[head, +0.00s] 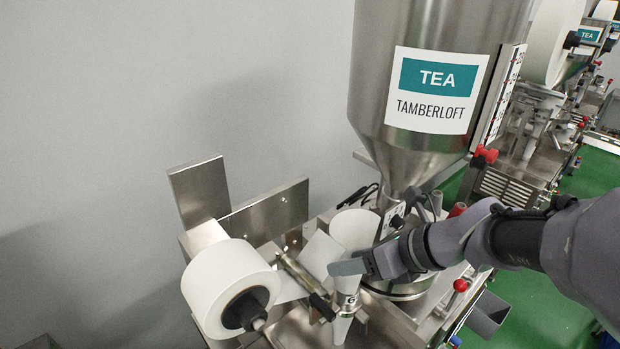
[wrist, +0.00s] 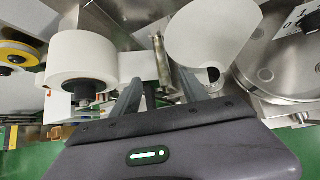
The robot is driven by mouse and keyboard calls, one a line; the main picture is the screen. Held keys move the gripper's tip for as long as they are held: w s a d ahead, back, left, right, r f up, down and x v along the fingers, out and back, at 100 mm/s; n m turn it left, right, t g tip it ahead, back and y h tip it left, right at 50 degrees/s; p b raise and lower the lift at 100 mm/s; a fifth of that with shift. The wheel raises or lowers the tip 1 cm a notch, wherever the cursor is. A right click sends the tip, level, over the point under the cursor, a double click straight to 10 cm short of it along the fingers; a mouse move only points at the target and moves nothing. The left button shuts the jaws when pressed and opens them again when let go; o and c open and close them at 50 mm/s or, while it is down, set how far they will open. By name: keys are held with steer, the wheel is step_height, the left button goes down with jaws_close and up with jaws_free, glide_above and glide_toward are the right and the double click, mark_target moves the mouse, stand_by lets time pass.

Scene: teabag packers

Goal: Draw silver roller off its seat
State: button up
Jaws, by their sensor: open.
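The silver roller (head: 300,274) is a short metal rod with a black end, slanting between the white paper roll and the forming funnel in the head view. White paper web passes beside it. In the wrist view the roller (wrist: 161,62) stands nearly upright in the picture, between the lines of my two fingers. My gripper (head: 345,267) is open and empty, just right of the roller in the head view. Its two fingers show in the wrist view (wrist: 160,93). Whether they touch the roller, and the roller's seat, I cannot make out.
The large white paper roll (head: 212,290) is left of the roller. The white paper cone (head: 353,229) and steel hopper (head: 425,60) stand close behind my gripper. Upright steel plates (head: 268,215) are behind the roll. A yellow-rimmed reel (wrist: 20,53) is at far left in the wrist view.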

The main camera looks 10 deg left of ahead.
steer(key=b, duration=0.1)
glide_toward(308, 275)
steer(key=x, duration=0.5)
steer(key=shift+f+b, duration=0.15)
steer(key=shift+b, duration=0.2)
steer(key=shift+a+f, duration=0.2)
steer(key=shift+f, duration=0.05)
steer(key=x, duration=0.4)
steer(key=shift+r, duration=0.1)
steer(key=shift+w+a, duration=0.2)
steer(key=shift+a, duration=0.05)
steer(key=shift+s+d, duration=0.2)
steer(key=shift+d, duration=0.05)
steer(key=shift+c, duration=0.6)
steer(key=shift+d, duration=0.1)
steer(key=c, duration=0.4)
jaws_close()
